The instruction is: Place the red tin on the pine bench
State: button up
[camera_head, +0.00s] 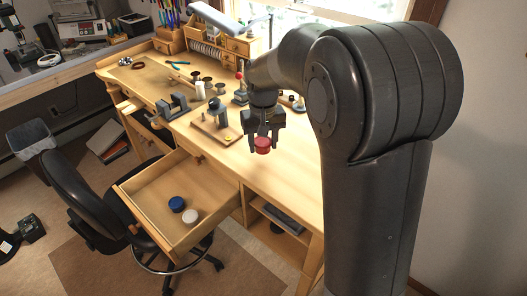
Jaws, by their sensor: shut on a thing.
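The red tin (263,145) is a small, round, red thing. My gripper (263,139) is shut on it and points down over the pine bench (290,183). The tin shows at the lower end of the fingers. I cannot tell from this one view whether it touches the bench top or hangs a little above it. The bench is pale wood and runs from the back left to the front right.
An open drawer (152,191) holds a blue tin (176,204) and a white tin (190,216). Tools, spools and a wooden block stand left of my gripper. The bench top to the right and front is clear. A black chair (75,190) stands by the drawer.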

aim_at(263, 153)
jog(key=shift+f, duration=1.95)
jog(key=o, duration=1)
jog(key=shift+f, duration=0.15)
jog(key=shift+c, duration=0.2)
